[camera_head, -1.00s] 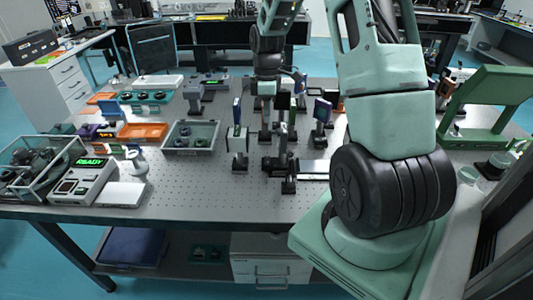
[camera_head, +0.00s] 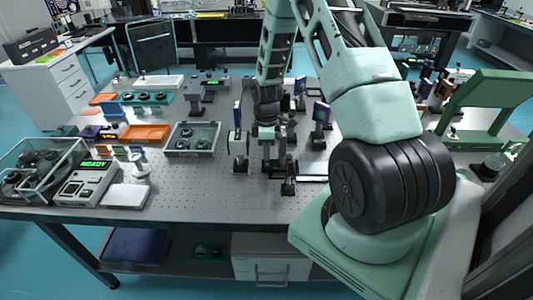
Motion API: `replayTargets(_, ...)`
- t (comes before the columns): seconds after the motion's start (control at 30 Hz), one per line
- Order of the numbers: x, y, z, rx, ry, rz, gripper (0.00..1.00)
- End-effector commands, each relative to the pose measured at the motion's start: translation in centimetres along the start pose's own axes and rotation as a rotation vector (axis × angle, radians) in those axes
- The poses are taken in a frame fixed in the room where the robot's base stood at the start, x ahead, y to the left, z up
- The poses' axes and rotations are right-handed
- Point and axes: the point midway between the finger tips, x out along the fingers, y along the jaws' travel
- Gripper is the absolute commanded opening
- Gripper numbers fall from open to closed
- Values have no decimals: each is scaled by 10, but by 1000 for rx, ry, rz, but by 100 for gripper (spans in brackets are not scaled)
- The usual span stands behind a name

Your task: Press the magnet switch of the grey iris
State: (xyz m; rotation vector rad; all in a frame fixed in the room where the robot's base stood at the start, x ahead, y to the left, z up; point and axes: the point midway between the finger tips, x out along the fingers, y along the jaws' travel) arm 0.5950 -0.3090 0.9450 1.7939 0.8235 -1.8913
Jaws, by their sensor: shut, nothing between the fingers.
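My gripper (camera_head: 267,149) points down among the post-mounted optics in the middle of the optical table (camera_head: 215,178). It is small and dark here; its fingers look together with nothing held. Several mounts on black posts stand close around it, and some overlap it. I cannot tell which of them is the grey iris, and its magnet switch cannot be made out. I cannot tell whether the gripper touches any mount.
A blue-purple plate mount (camera_head: 321,112) stands right of the gripper and a round-plate mount (camera_head: 240,143) left of it. A grey bin (camera_head: 192,150), orange tray (camera_head: 145,133) and READY box (camera_head: 88,180) are farther left. The table's front middle is clear.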

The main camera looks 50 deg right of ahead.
Motion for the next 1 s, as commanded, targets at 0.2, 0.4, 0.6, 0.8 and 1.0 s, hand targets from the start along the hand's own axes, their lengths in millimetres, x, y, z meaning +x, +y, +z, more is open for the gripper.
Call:
replayTargets(0.2, 17, 0, 0, 0, -1, -1, 0)
replayTargets(0.4, 21, 0, 0, 0, 0, 1, 0)
replayTargets(0.6, 21, 0, 0, 0, 0, 1, 0)
replayTargets(0.8, 26, -2, 0, -1, 0, 0, 0)
replayTargets(1.0, 26, -2, 0, 0, -1, -1, 0)
